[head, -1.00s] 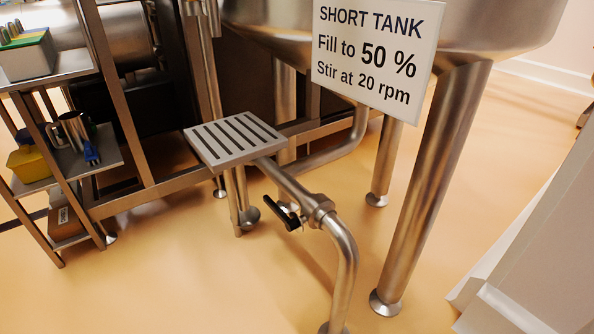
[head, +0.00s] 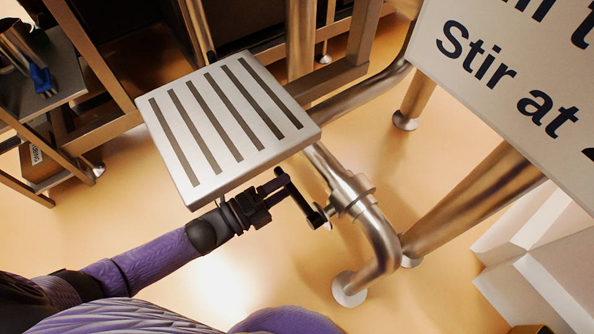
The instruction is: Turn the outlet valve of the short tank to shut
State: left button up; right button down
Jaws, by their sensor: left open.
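The outlet valve (head: 349,193) sits on a steel pipe that bends down to the floor. Its black lever handle (head: 301,202) is beside the pipe, roughly in line with it, with the free end toward the upper left. My left gripper (head: 277,186) is open at that free end. I cannot tell whether its fingers touch the handle or lie around it. The short tank's sign (head: 510,75) is cut off at the upper right, and the tank body is out of view. My right gripper is not in view.
A slotted steel step (head: 195,188) stands just above and left of my left gripper. A steel tank leg (head: 470,205) is right of the valve. A shelf rack (head: 50,95) is at the far left. White panels (head: 540,250) stand at the lower right. Floor below the valve is clear.

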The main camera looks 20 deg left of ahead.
pick_arm(q)
jog(key=b+x, duration=0.1)
jog(key=x, duration=0.2)
jog(key=shift+w+d, duration=0.25)
jog(key=shift+w, duration=0.05)
grip_shut()
dwell(1.2)
